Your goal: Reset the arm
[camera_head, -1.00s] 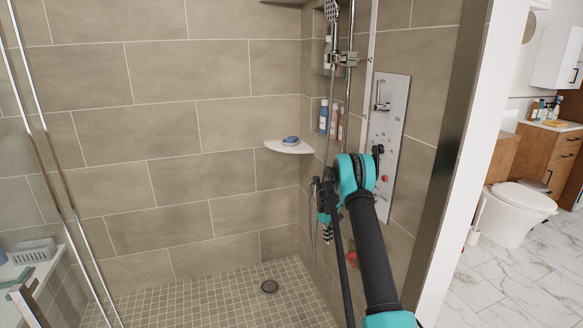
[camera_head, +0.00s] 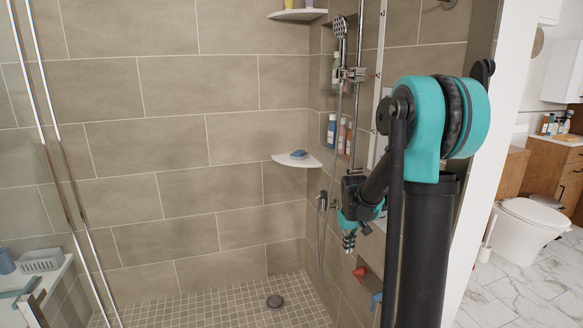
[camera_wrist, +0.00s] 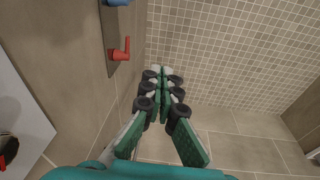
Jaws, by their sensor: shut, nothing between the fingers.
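My gripper (camera_head: 349,240) hangs at the end of my folded teal and black arm, pointing down inside the shower, near the right-hand tiled wall. In the wrist view my gripper (camera_wrist: 163,85) has its green and black fingers close together over the small floor tiles. It is shut, with nothing held. My raised arm hides much of the shower control panel in the head view.
A toilet (camera_head: 528,225) is at right. The shower floor (camera_head: 225,312) is mostly clear.

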